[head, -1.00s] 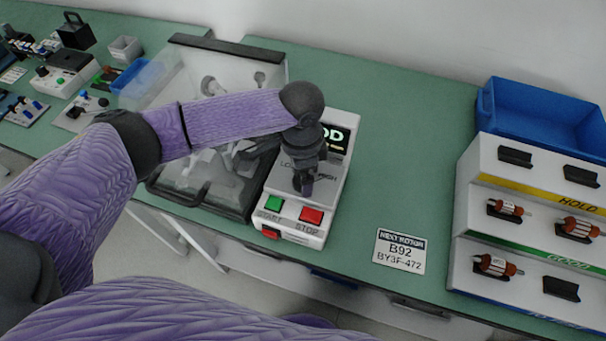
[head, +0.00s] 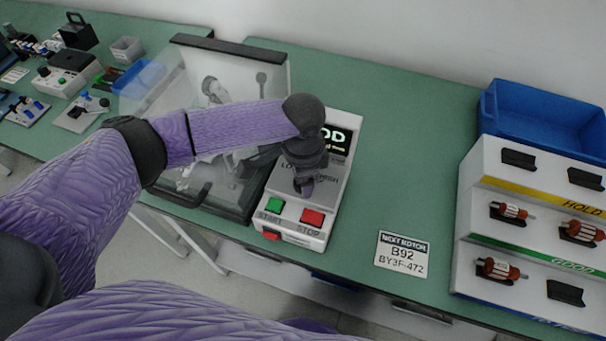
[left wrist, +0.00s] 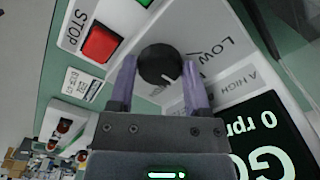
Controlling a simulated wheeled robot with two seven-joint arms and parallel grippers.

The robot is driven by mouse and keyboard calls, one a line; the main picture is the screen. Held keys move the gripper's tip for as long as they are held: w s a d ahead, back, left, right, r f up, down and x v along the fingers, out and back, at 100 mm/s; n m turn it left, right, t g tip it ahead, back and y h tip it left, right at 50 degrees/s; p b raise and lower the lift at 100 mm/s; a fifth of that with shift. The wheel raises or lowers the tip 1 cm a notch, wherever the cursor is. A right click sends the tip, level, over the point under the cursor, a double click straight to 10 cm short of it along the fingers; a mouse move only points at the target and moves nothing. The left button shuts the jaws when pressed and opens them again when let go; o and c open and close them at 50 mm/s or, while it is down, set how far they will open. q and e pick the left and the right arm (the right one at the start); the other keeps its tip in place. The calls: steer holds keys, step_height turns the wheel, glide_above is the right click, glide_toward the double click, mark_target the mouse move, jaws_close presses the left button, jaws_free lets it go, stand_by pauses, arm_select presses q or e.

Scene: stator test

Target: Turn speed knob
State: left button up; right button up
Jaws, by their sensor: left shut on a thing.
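The black round speed knob (left wrist: 160,64) with a pale pointer line sits on the grey panel of the white control box (head: 337,190). In the left wrist view it lies between the two purple fingers of my left gripper (left wrist: 159,80), which is shut on it. In the head view my left gripper (head: 303,187) comes down over the panel and hides the knob. The LOW and HIGH lettering is partly covered. The box display (left wrist: 262,140) reads "0 rpm" with large letters cut off. My right gripper is not in view.
The green START button (head: 273,205) and red STOP button (head: 312,217) are just in front of the knob. A clear-covered test chamber (head: 225,70) stands to the left. A rotor rack (head: 530,175) and blue bin (head: 545,112) stand at the right. The table between is mostly clear.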

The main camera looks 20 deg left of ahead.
arm_select(q)
steer(key=shift+r+p, duration=0.2)
steer(key=shift+p, duration=0.3)
steer(key=n+p, duration=0.6)
steer(key=shift+s+p, duration=0.1)
steer(key=shift+p, duration=0.3)
steer(key=n+p, duration=0.2)
steer(key=n, duration=0.1)
steer(key=shift+f, duration=0.1)
steer(key=shift+n+p, duration=0.3)
steer(key=shift+n, duration=0.1)
steer(key=shift+f, duration=0.1)
steer(key=o, duration=1.2)
steer(key=shift+o, duration=0.4)
